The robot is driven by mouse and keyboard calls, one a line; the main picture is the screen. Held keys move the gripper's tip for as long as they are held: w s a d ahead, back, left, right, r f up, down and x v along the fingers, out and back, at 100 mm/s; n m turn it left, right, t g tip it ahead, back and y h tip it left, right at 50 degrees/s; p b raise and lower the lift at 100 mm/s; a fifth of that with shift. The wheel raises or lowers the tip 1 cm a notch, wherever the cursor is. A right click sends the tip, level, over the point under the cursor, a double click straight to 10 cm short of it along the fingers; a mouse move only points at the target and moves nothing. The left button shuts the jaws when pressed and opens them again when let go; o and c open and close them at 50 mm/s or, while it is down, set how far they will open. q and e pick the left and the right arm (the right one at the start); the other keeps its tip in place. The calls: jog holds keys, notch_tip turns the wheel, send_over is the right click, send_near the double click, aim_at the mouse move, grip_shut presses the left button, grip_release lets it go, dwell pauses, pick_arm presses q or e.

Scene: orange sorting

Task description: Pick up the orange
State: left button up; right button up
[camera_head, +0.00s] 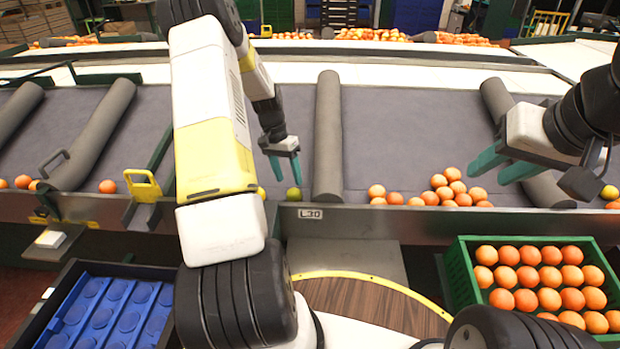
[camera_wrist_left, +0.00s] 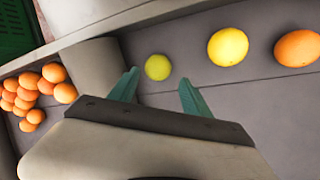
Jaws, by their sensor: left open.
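My left gripper (camera_head: 286,176) is open and empty above the grey belt. In the left wrist view its teal fingertips (camera_wrist_left: 160,80) are apart, with a small yellow-green fruit (camera_wrist_left: 158,67) just beyond the gap. That fruit (camera_head: 294,193) lies by the belt's front edge in the head view. A yellow fruit (camera_wrist_left: 228,46) and an orange (camera_wrist_left: 297,48) lie to its right in the left wrist view. My left arm hides part of this section in the head view. My right gripper (camera_head: 489,178) is open and empty above the belt, near a pile of oranges (camera_head: 452,188).
A grey padded divider (camera_head: 328,130) separates the pile from the left gripper's section. A green crate (camera_head: 462,285) of oranges stands front right. A blue tray (camera_head: 105,318) with round hollows stands front left. The belt behind the fruit is clear.

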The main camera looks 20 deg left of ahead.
aim_at(293, 189)
pick_arm(q)
jog(key=x, duration=0.6)
jog(key=shift+d+f, duration=0.15)
jog(key=shift+d, duration=0.05)
jog(key=c, duration=1.2)
